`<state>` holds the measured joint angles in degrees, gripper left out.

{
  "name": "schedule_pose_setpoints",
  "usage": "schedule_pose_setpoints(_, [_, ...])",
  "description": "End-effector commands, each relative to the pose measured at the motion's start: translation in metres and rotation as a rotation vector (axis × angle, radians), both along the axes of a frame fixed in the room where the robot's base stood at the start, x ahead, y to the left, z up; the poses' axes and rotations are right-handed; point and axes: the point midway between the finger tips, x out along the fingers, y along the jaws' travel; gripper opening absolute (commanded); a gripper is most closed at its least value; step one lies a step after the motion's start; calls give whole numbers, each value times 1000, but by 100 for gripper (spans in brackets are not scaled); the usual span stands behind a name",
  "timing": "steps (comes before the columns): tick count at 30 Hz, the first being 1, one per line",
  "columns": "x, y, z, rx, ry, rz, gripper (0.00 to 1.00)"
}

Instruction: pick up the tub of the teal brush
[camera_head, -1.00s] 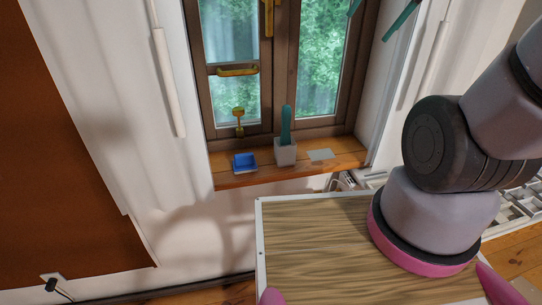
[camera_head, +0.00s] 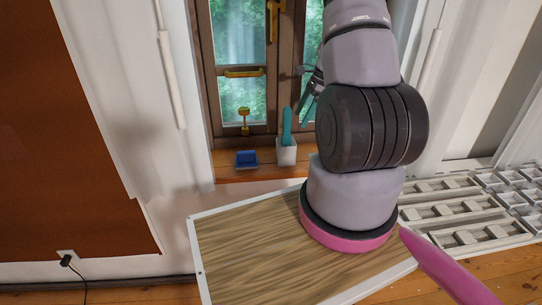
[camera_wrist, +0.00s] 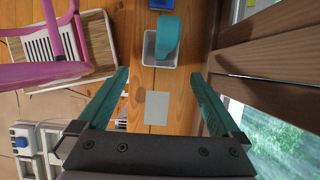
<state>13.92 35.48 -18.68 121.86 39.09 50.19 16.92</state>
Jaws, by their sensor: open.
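The teal brush (camera_head: 287,124) stands upright in a small white tub (camera_head: 287,154) on the wooden window sill. In the wrist view the brush (camera_wrist: 167,38) rises from the square tub (camera_wrist: 149,52), seen from above. My gripper (camera_wrist: 163,76) is open and empty in the wrist view. Its two teal fingers point toward the tub, and the tub lies beyond the fingertips, between their lines. In the head view my gripper (camera_head: 306,96) is partly hidden behind my arm, just right of the brush.
A blue tray (camera_head: 246,159) sits on the sill left of the tub. A flat pale card (camera_wrist: 157,108) lies on the sill between my fingers. The window frame (camera_wrist: 262,60) stands close on the right in the wrist view. Light slatted pieces (camera_head: 455,210) lie at right.

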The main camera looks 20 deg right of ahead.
Motion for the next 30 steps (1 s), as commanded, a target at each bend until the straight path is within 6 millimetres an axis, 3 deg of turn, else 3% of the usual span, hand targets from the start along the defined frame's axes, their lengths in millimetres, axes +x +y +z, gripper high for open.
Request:
schedule_pose_setpoints(12, [4,15,-54,3,15,-19,100])
schedule_pose_setpoints(17, [6,19,-64,3,14,-20,100])
schedule_pose_setpoints(25, [12,37,-97,3,14,-17,100])
schedule_pose_setpoints(30, [14,40,-105,1,12,-19,100])
